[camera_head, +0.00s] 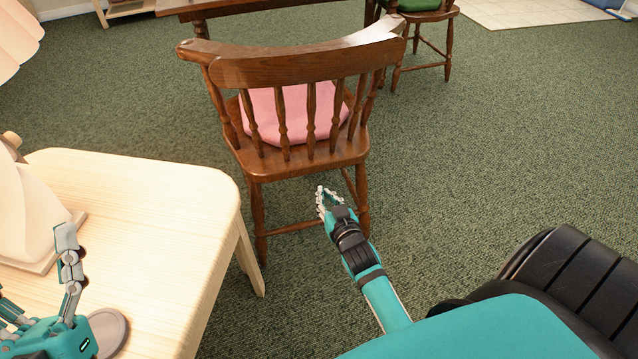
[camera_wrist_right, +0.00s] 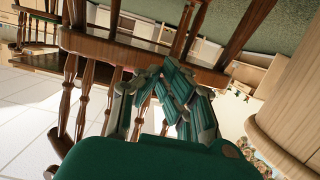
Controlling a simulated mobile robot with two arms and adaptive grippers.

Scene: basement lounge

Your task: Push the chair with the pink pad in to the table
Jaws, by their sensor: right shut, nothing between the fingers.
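The brown wooden chair (camera_head: 305,70) stands with its spindled back toward me. Its pink pad (camera_head: 268,108) lies on the seat and shows between the spindles. The brown table (camera_head: 240,6) is beyond it, cut off by the top edge. My right gripper (camera_head: 322,197) is shut and empty, low behind the chair, below seat height in the picture. In the right wrist view, the gripper (camera_wrist_right: 155,80) is close to brown chair wood (camera_wrist_right: 100,46); I cannot tell whether it touches. My left gripper (camera_head: 40,285) is open and empty over the pale side table, partly cut off.
The pale side table (camera_head: 150,215) fills the left front, close to the chair's left rear leg. A lamp (camera_head: 35,205) stands on it. A chair with a green pad (camera_head: 418,5) is at the top right. Green carpet (camera_head: 520,140) is clear on the right.

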